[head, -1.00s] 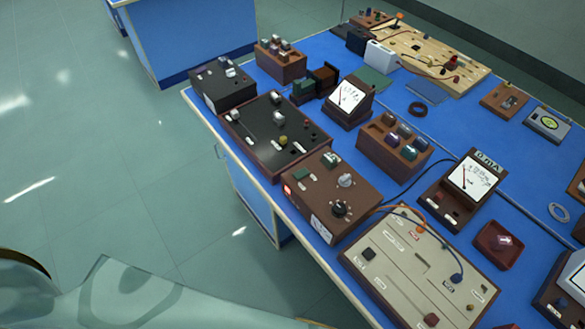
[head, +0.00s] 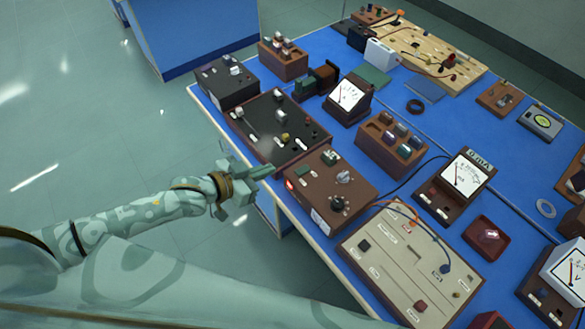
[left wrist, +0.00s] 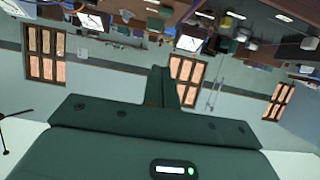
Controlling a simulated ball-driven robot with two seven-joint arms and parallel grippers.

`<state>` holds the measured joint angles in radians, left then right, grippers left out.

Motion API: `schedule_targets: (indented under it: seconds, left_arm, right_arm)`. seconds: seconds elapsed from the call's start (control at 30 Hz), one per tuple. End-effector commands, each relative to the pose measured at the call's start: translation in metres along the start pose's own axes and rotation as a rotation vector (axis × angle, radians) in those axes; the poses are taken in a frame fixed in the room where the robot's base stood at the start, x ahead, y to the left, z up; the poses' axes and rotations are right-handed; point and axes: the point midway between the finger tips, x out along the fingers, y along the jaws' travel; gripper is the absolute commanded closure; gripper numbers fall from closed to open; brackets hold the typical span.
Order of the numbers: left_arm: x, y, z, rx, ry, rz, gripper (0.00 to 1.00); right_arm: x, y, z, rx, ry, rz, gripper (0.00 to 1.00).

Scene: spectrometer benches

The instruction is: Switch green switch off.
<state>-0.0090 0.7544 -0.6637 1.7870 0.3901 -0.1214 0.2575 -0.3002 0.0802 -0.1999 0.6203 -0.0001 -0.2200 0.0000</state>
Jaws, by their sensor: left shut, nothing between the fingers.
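The box also carries a silver knob (head: 343,177), a black knob (head: 338,202) and a red light (head: 289,184). My left gripper (head: 265,172) is shut and empty, at the left edge of the box, to the left of the switch and apart from it. Its closed fingers also show in the left wrist view (left wrist: 162,88), where I cannot make out the switch. My right gripper is not in view.
A black panel box (head: 262,122) with several switches stands just behind. A beige board (head: 385,280) with cables lies in front, and a meter (head: 466,178) stands to the right. The blue bench (head: 450,120) is crowded; open floor (head: 100,150) lies to the left.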

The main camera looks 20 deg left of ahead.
Motion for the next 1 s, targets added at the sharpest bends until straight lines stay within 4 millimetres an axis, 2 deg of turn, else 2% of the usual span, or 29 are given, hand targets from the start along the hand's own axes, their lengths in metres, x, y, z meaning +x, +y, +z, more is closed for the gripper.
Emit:
schedule_targets:
  seconds: [0.23,0.37,0.47,0.83,0.9,1.0]
  left_arm:
    - [0.001,-0.001,0.0,0.002,0.0,-0.002,1.0]
    - [0.011,-0.001,0.001,0.002,0.0,-0.002,1.0]
    - [0.027,-0.001,0.0,0.003,0.002,-0.002,1.0]
    - [0.105,-0.001,0.001,0.003,0.001,-0.002,1.0]
    - [0.105,-0.001,0.017,0.002,-0.005,-0.002,1.0]
    - [0.108,-0.001,0.029,0.003,-0.003,-0.003,1.0]
  right_arm:
    - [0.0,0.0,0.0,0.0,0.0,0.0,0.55]
    - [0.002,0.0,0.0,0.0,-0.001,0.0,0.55]
    - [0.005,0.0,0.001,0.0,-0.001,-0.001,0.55]
    - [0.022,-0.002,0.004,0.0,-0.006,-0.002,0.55]
    - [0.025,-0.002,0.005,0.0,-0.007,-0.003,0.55]
    - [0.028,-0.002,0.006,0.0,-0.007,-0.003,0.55]
